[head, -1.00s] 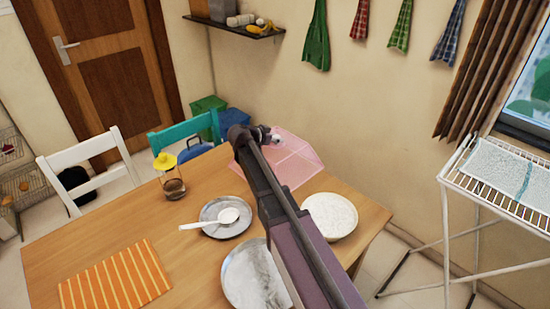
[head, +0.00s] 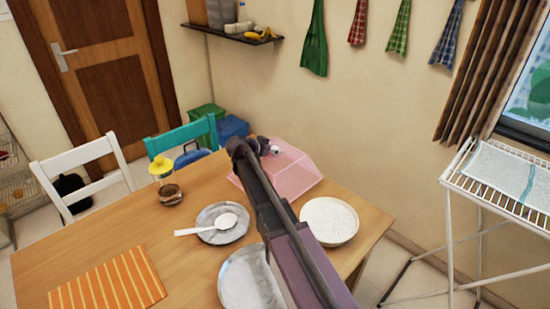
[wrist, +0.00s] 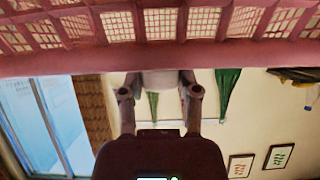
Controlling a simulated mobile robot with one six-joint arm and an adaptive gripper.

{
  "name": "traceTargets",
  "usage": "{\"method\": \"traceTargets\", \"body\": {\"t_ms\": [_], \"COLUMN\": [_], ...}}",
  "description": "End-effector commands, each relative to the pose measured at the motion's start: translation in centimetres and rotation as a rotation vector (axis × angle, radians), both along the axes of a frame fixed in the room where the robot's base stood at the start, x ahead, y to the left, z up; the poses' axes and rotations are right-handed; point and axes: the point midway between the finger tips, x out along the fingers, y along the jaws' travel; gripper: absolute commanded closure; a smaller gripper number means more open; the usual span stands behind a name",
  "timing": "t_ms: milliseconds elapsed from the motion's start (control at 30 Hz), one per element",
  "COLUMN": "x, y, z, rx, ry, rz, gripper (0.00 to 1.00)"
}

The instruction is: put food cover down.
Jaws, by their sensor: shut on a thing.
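The food cover (head: 291,172) is a pink see-through mesh dome at the far right part of the table in the head view. Its pink rim and mesh (wrist: 150,24) fill the top of the wrist view. My gripper (head: 268,149) is at the top of the cover. In the wrist view my gripper (wrist: 160,94) has its two fingers on either side of the cover's pale knob. The arm hides the cover's near left side. I cannot tell whether its lower rim touches the table.
The wooden table (head: 110,232) also holds a white bowl (head: 329,222) close to the cover, a metal plate with a spoon (head: 222,223), another metal plate (head: 246,281), a yellow-topped jar (head: 163,180) and an orange striped mat (head: 108,282). A teal chair (head: 182,136) stands behind.

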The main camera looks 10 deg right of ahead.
Motion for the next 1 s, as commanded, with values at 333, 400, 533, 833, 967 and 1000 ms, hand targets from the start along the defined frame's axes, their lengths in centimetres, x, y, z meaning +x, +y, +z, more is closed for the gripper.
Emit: {"method": "traceTargets", "body": {"t_ms": [333,400,533,833,967,1000], "x": [0.0,0.0,0.0,0.0,0.0,0.0], "y": [0.1,0.1,0.1,0.1,0.1,0.1], "z": [-2.8,-3.0,-3.0,-3.1,-3.2,-3.2], "rx": [-0.001,-0.001,-0.001,0.000,0.000,0.000], "ry": [0.000,0.000,0.000,0.000,0.000,0.000], "rz": [0.001,0.001,0.001,0.001,0.002,0.002], "gripper": [1.00,1.00,1.00,1.00,0.48,0.37]}}
